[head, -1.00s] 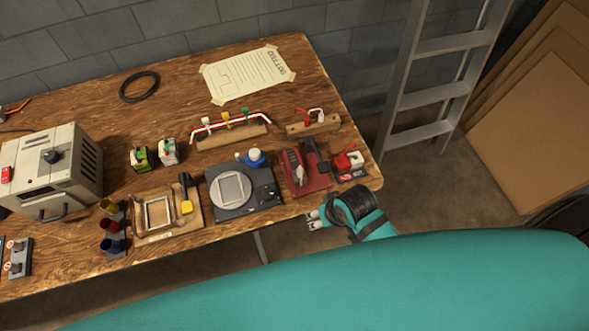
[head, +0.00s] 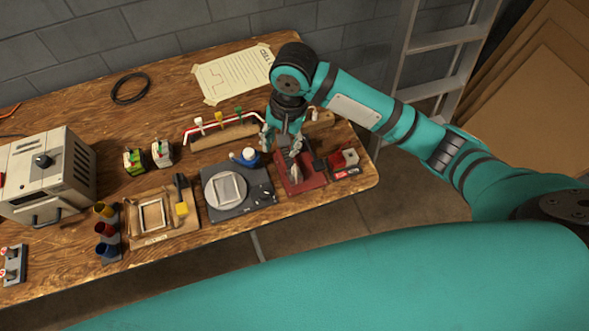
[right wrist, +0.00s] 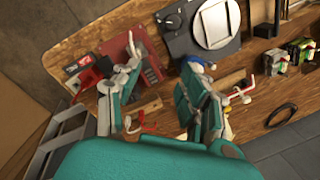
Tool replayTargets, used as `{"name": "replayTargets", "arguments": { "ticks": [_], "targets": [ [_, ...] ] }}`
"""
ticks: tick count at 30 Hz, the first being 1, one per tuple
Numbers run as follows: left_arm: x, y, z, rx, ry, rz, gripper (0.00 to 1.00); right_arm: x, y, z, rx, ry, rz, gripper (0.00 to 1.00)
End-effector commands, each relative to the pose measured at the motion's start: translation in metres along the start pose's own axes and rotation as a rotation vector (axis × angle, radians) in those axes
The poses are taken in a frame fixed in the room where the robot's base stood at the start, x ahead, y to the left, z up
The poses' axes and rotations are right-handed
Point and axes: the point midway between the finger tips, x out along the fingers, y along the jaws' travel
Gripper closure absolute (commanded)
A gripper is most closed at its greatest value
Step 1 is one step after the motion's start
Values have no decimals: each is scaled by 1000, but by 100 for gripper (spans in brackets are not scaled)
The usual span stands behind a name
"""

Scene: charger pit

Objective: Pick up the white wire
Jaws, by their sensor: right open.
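A wooden rack (head: 228,138) on the workbench holds a red-and-white line of wires with a white clip (head: 198,123), a yellow clip and a green clip standing up. The rack partly shows in the right wrist view (right wrist: 234,79). A smaller wooden block (head: 320,120) with red and white wire pieces stands to its right; in the head view my right arm mostly hides it. The red and white pieces show low in the right wrist view (right wrist: 140,122). My right gripper (head: 281,141) is open and empty, pointing down above the bench between rack and red tool base. My left gripper is out of view.
A taped paper (head: 230,75) and black cable ring (head: 130,88) lie behind. A ladder (head: 440,65) stands right of the bench.

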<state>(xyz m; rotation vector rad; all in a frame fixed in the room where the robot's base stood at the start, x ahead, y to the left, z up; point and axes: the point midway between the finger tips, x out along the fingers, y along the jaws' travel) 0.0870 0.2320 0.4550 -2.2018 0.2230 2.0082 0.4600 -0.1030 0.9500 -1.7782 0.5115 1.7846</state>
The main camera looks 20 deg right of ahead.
Motion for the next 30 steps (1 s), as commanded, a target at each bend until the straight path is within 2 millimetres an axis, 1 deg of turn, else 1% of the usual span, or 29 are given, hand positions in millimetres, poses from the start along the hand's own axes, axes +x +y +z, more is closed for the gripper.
{"name": "replayTargets", "arguments": {
  "ticks": [1,3,6,8,11,21,24,27,30],
  "targets": [
    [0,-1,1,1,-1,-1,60,-14,2,-10,56,23,35,57],
    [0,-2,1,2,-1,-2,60,-27,7,-16,127,40,75,57],
    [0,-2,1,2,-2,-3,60,-37,12,-21,190,54,109,57],
    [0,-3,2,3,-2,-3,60,-37,14,-22,208,58,120,57],
    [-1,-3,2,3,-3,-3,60,-25,16,-22,215,56,124,57],
    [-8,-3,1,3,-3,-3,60,47,25,-26,215,57,121,57],
    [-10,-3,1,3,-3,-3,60,64,26,-26,214,57,119,57],
    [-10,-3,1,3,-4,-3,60,75,27,-27,212,57,118,57],
    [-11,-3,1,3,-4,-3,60,80,28,-27,211,58,116,57]
  ]
}}
